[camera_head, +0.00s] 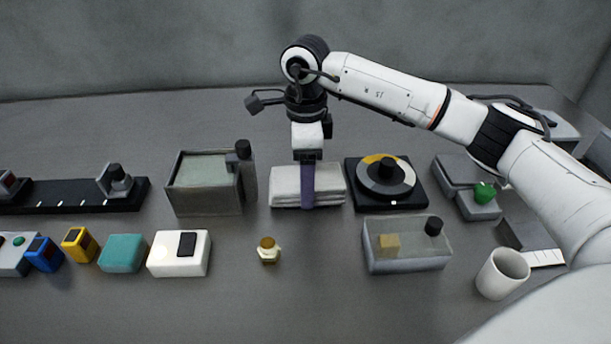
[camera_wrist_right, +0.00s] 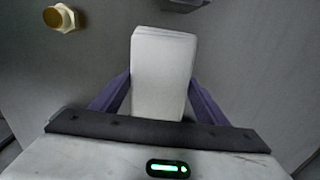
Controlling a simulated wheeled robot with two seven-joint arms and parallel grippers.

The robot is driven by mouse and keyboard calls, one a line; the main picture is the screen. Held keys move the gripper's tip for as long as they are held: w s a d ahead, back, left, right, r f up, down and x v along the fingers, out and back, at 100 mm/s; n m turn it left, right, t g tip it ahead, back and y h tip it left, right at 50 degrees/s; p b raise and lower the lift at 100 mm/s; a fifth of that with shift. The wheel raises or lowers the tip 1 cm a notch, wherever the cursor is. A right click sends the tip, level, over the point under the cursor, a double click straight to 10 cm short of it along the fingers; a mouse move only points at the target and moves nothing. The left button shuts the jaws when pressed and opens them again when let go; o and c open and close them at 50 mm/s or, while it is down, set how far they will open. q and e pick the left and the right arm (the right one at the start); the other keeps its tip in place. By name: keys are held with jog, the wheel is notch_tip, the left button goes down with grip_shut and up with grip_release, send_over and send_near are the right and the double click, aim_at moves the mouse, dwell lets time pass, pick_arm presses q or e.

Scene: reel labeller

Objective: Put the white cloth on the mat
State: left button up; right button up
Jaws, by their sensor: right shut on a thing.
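The white cloth (camera_head: 285,188) is a folded, layered block near the middle of the table, between a grey open box and a dark turntable. My right gripper (camera_head: 307,196) reaches down over it and is shut on it, with a purple finger against its near side. In the right wrist view, the cloth (camera_wrist_right: 163,65) stands between the two purple fingers of my right gripper (camera_wrist_right: 160,92). I cannot tell whether the cloth touches the table. I cannot make out a mat in these views. My left gripper is not in view.
The grey box (camera_head: 205,205) stands left of the cloth, the turntable (camera_head: 418,203) right of it. A clear bin (camera_head: 408,262), a white mug (camera_head: 503,273) and a small brass-topped piece (camera_head: 268,252) are in front. Several small blocks stand at left.

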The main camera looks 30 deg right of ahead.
jog(key=shift+f, duration=0.1)
jog(key=o, duration=0.8)
jog(key=shift+f, duration=0.1)
jog(key=shift+c, duration=0.2)
jog(key=o, duration=0.4)
jog(key=shift+r, duration=0.2)
notch_tip(320, 180, up, 12)
jog(key=shift+r, duration=0.1)
